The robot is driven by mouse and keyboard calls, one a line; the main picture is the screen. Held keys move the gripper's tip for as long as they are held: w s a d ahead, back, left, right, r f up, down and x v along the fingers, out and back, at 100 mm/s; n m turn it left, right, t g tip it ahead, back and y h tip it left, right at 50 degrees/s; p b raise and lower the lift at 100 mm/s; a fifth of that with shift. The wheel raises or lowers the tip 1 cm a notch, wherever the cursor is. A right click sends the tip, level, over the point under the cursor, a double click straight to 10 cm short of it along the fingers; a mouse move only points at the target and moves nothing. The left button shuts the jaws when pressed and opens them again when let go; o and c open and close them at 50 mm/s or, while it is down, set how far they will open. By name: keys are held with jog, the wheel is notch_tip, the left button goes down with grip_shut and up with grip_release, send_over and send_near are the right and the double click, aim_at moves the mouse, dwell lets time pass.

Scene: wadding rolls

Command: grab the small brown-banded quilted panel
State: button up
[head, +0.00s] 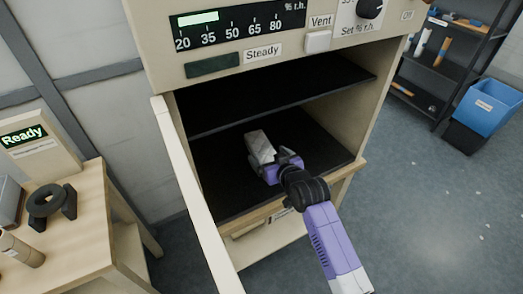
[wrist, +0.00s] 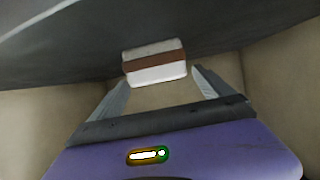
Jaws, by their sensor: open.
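The small quilted panel (wrist: 155,62) shows in the wrist view as a pale block with a brown band across its middle. It lies just ahead of my gripper, near the finger ends and between their lines. My gripper (wrist: 160,86) is open, with one grey finger on each side, and I see nothing held. I cannot tell whether the fingers touch the panel. In the head view my gripper (head: 262,152) is inside the cabinet, over its lower dark shelf. A pale grey shape there cannot be clearly split into fingers and panel, and no brown band shows.
The cabinet (head: 366,110) is open, with its door (head: 195,195) swung out on the left. An upper shelf (head: 270,88) lies above my gripper. A wooden table (head: 95,225) stands at the left. A blue bin (head: 490,103) and a dark rack (head: 455,60) are at the right.

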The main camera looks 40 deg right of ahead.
aim_at(263, 151)
jog(key=shift+x, duration=2.6)
jog(key=shift+a+r, duration=0.1)
jog(key=c, duration=1.4)
